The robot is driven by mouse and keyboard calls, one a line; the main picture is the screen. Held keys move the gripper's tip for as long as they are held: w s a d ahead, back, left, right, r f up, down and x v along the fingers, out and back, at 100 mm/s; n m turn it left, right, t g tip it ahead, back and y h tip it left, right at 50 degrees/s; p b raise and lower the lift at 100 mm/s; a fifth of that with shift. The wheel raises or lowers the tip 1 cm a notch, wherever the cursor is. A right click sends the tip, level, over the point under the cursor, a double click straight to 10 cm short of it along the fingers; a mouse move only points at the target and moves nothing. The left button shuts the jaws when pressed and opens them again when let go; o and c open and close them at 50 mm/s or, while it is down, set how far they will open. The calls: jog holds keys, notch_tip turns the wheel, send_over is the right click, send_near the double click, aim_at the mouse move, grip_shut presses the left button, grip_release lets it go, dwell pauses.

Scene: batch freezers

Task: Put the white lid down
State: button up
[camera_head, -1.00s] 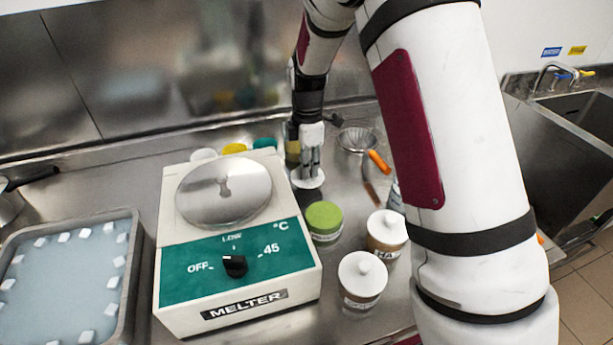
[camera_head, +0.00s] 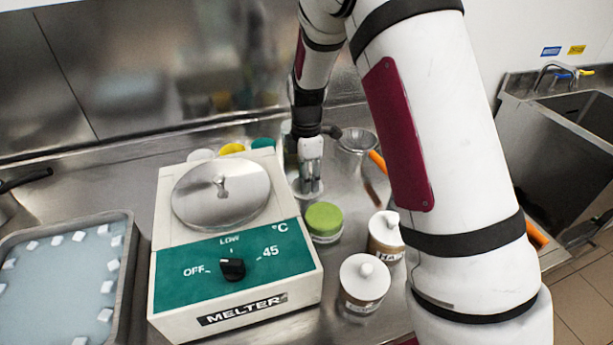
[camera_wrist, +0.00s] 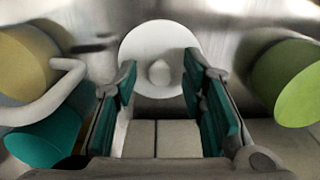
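The white lid (camera_wrist: 160,40) is a round disc with a small knob in the wrist view. It appears to lie flat on the steel counter, knob up. In the head view the lid (camera_head: 308,190) is partly hidden below my gripper (camera_head: 311,183), between the melter and the green-lidded jar. In the wrist view my gripper (camera_wrist: 160,82) has its fingers apart on either side of the knob, with a gap on both sides.
The melter (camera_head: 232,265) stands left of my gripper. A green-lidded jar (camera_head: 324,222) is close to the right, with white-lidded jars (camera_head: 364,284) nearer. A strainer (camera_head: 356,143) lies behind right. Yellow (camera_head: 231,149) and teal (camera_head: 263,143) tops show behind the melter.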

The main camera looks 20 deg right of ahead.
jog(key=s+r+m+t+p, duration=0.1)
jog(key=s+r+m+p, duration=0.3)
jog(key=r, duration=1.6)
jog(key=s+r+m+t, duration=0.1)
jog(key=s+r+m, duration=0.35)
jog(key=s, duration=0.45)
jog(key=s+r+m+t, duration=0.1)
jog(key=s+r+m, duration=0.35)
jog(key=s, duration=0.55)
jog(key=s+f+m+t, duration=0.1)
jog(key=s+m+t, duration=0.1)
jog(key=s+m, duration=0.3)
jog(key=s, duration=0.4)
jog(key=shift+s+d, duration=0.15)
jog(key=shift+s, duration=0.2)
